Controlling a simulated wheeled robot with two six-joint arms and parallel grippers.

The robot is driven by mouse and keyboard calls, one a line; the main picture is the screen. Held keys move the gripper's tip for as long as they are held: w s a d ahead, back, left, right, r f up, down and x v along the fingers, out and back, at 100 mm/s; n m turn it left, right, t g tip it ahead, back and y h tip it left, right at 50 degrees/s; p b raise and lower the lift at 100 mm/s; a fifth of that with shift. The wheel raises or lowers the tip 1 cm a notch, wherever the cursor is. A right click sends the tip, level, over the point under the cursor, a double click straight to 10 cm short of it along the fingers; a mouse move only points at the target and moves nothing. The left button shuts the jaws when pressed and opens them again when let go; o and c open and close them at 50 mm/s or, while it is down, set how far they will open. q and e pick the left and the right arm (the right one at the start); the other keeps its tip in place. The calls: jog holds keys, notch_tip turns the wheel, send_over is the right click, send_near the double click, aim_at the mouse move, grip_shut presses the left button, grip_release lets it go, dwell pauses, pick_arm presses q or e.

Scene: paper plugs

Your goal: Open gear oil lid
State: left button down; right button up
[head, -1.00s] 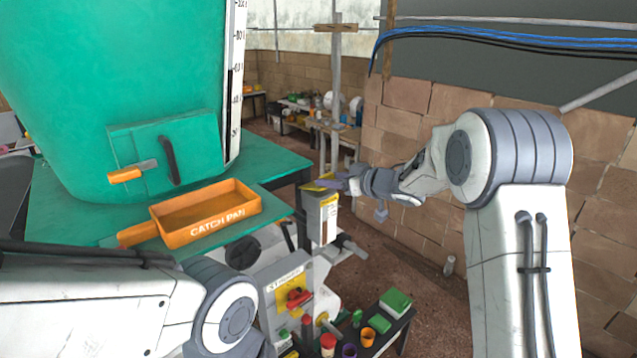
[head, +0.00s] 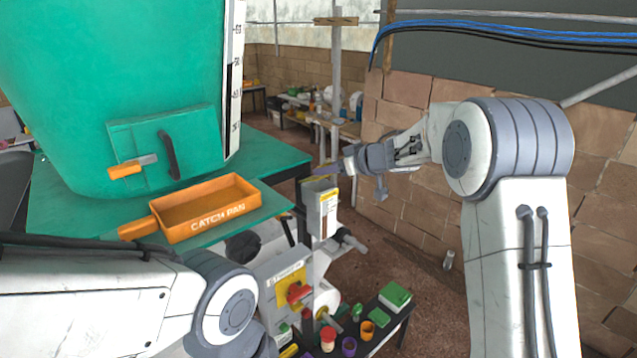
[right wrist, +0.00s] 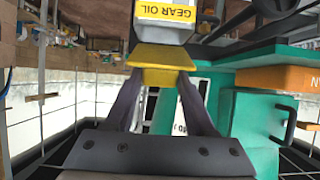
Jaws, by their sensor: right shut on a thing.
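The gear oil box (head: 323,212) is a narrow grey-white container with a yellow label strip, standing beyond the green table's right corner in the head view. Its yellow lid (head: 323,169) is tilted up at the top of the box, partly hidden by my gripper. My right gripper (head: 332,171) reaches in from the right and is shut on the lid. In the right wrist view the lid (right wrist: 160,57) sits between both fingertips, beside the box's yellow GEAR OIL label (right wrist: 166,12). My left arm shows at lower left, but its gripper is out of view.
An orange catch pan (head: 205,208) lies on the green table (head: 75,215) under a large green tank (head: 110,70). A panel with a red handle (head: 298,293) stands below the box. A dark bench (head: 393,325) with several coloured cups is at the bottom. A block wall (head: 410,230) is at right.

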jog(key=shift+a+r, duration=0.1)
jog(key=shift+w+a+r+g+h, duration=0.25)
jog(key=shift+w+r+g+h, duration=0.25)
jog(key=shift+g, duration=0.2)
jog(key=shift+w+a+r, duration=0.1)
jog(key=shift+a+r, duration=0.1)
jog(key=shift+w+a+r+g+h, duration=0.2)
jog(key=shift+w+r+g+h, duration=0.15)
jog(key=shift+g+h, duration=0.25)
jog(key=shift+w+a+r+g+h, duration=0.4)
jog(key=shift+w+g, duration=0.2)
jog(key=shift+g, duration=0.3)
jog(key=shift+d, duration=0.1)
